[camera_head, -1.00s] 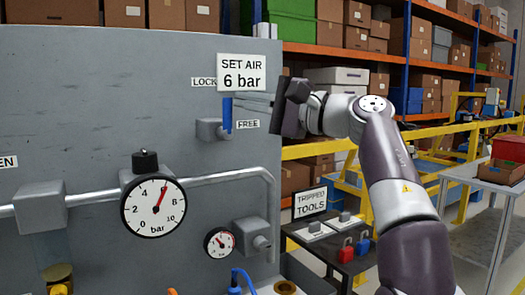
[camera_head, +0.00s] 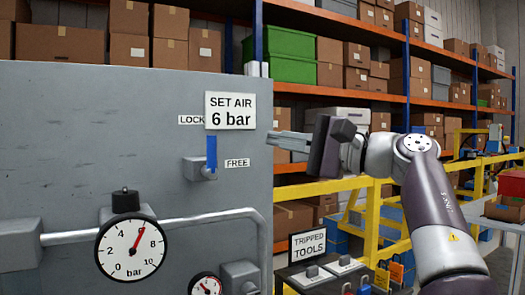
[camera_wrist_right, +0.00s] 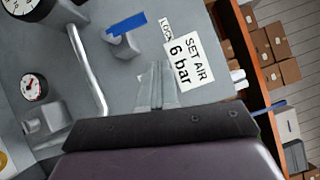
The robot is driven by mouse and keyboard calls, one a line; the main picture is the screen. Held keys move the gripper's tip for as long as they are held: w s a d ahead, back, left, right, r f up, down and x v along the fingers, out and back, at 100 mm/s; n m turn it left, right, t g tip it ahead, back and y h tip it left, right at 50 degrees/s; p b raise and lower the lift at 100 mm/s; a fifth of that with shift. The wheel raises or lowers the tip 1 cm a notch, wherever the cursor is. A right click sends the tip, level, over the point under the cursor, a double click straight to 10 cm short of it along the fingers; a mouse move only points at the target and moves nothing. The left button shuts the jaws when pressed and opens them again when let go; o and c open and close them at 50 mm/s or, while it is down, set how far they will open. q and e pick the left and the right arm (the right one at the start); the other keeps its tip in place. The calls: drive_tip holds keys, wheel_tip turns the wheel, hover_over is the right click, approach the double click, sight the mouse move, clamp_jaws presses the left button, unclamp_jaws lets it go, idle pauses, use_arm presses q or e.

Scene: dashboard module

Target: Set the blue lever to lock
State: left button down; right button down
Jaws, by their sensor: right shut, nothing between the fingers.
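The blue lever (camera_head: 212,153) stands upright on its grey mount (camera_head: 197,169) on the grey panel. Its top end is just below and right of the LOCK label (camera_head: 191,119); the FREE label (camera_head: 237,163) is to the right of its lower end. The lever also shows in the right wrist view (camera_wrist_right: 127,25). My right gripper (camera_head: 272,140) is to the right of the lever, apart from it, with its fingers pointing left. The fingers are shut and empty, and show in the right wrist view (camera_wrist_right: 157,70). My left gripper is out of view.
A SET AIR 6 bar sign (camera_head: 230,110) is above the lever. A large gauge (camera_head: 131,250) and a pipe (camera_head: 210,217) are lower on the panel. Shelves with boxes are behind.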

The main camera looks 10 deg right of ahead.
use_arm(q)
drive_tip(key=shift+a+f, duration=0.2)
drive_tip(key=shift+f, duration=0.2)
use_arm(e)
drive_tip(key=v, duration=0.5)
drive_tip(key=shift+s+a+r, duration=0.1)
drive_tip(key=shift+s+r, duration=0.15)
drive_tip(key=shift+r, duration=0.05)
